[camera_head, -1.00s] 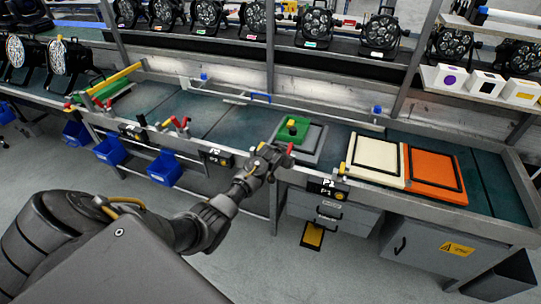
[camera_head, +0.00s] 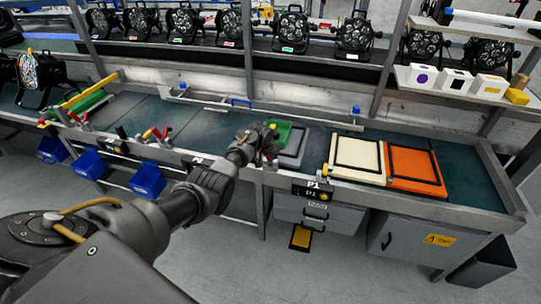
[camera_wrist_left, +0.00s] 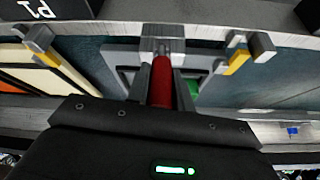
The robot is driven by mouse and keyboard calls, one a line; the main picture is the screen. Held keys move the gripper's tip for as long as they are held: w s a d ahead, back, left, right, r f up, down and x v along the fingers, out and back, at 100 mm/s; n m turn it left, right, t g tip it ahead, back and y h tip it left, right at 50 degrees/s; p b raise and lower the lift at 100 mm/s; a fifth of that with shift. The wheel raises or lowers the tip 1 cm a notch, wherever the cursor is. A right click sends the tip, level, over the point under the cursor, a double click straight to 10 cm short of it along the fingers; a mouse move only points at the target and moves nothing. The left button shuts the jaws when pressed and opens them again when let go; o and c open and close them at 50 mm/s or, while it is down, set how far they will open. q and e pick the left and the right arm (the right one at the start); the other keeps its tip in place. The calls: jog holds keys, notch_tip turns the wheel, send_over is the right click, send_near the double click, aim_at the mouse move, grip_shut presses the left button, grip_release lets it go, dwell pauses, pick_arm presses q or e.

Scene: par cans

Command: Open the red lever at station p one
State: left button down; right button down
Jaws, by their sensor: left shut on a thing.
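The red lever (camera_wrist_left: 161,82) stands between the fingers of my left gripper (camera_wrist_left: 162,70) in the left wrist view, at the bench's front rail. The gripper is shut on it. In the head view my left gripper (camera_head: 266,140) is at the rail, left of the P1 label (camera_head: 312,186), and mostly hides the lever. The label also shows upside down at the top left of the wrist view (camera_wrist_left: 38,9). Behind the gripper are a grey plate (camera_head: 293,146) and a green block (camera_head: 283,130). My right gripper is out of view.
A cream panel (camera_head: 342,155) and an orange panel (camera_head: 415,168) lie on the bench to the right. Yellow-tipped clamps (camera_wrist_left: 238,60) flank the lever. Other levers (camera_head: 150,134) line the rail to the left. Grey drawers (camera_head: 320,212) sit below.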

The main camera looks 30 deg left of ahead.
pick_arm(q)
jog(key=c, duration=1.2)
grip_release()
jog(key=shift+c, duration=0.2)
jog(key=shift+s+r, duration=0.15)
jog(key=shift+r, duration=0.3)
jog(key=p+v, duration=0.1)
jog(key=v, duration=0.8)
jog(key=shift+s+r, duration=0.2)
jog(key=shift+r, duration=0.15)
jog(key=shift+f, duration=0.1)
